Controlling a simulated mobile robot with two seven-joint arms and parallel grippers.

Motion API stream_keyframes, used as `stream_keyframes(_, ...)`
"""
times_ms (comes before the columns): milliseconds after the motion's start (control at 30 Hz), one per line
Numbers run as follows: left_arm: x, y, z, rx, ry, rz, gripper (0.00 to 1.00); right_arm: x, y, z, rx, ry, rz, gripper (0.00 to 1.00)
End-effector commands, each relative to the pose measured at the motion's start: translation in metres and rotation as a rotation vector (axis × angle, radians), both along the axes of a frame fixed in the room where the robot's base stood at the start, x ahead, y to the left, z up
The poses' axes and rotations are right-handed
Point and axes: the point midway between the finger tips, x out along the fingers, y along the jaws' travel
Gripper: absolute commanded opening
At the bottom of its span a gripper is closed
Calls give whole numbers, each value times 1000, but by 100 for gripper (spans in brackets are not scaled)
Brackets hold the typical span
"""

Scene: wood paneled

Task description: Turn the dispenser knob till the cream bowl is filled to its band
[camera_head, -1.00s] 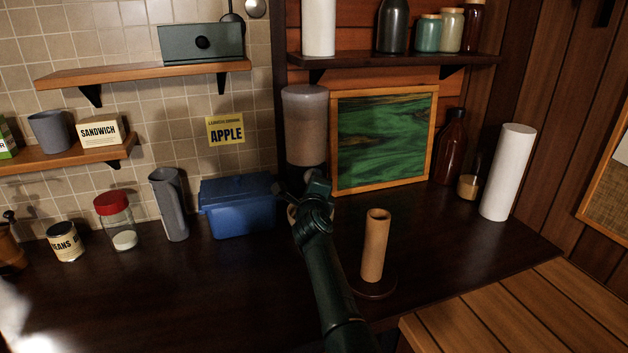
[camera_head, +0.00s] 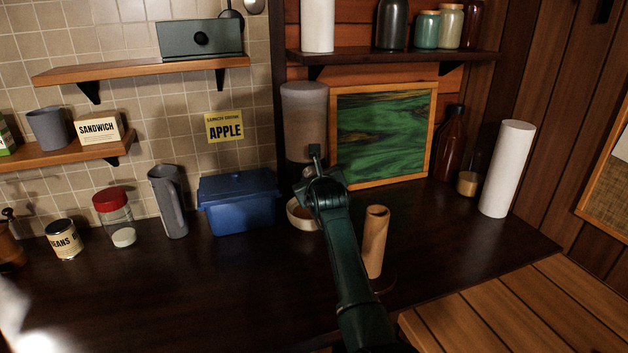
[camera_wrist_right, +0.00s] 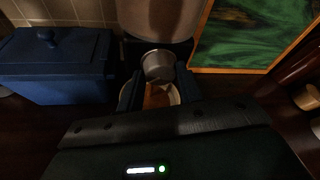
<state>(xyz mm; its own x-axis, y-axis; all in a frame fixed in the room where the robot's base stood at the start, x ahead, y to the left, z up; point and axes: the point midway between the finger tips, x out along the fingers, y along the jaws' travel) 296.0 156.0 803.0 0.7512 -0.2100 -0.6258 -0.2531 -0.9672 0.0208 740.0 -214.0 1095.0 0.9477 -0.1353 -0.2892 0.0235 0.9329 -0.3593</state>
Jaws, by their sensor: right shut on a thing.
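The dispenser (camera_head: 303,112) stands against the back wall, with a clear upper body and a dark lower part. Its round grey knob (camera_wrist_right: 158,65) shows in the right wrist view between the fingers of my right gripper (camera_wrist_right: 160,84), which is shut on it. In the head view my right gripper (camera_head: 313,167) is at the dispenser's lower front and hides the knob. The cream bowl (camera_head: 296,219) sits below, partly covered by my arm. Brownish contents show in the bowl (camera_wrist_right: 174,97) in the wrist view; its band and exact level cannot be made out. My left gripper is out of view.
A blue lidded box (camera_head: 238,203) stands left of the bowl. A tan cylinder (camera_head: 375,243) stands close to the right of my forearm. A green framed picture (camera_head: 383,135) leans right of the dispenser. The counter's front left is clear.

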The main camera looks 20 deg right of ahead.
Motion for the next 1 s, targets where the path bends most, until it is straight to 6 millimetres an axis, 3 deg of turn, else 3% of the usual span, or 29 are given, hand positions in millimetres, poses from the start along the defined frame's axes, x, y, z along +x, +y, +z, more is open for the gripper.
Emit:
stream_keyframes(300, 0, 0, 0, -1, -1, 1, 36, 0, -1, 0, 95, 5, -1, 13)
stream_keyframes(767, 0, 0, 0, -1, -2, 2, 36, 0, -1, 0, 108, 5, -1, 13)
stream_keyframes(800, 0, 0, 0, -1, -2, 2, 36, 0, -1, 0, 108, 5, -1, 37)
stream_keyframes(1000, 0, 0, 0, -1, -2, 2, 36, 0, -1, 0, 107, 5, -1, 54)
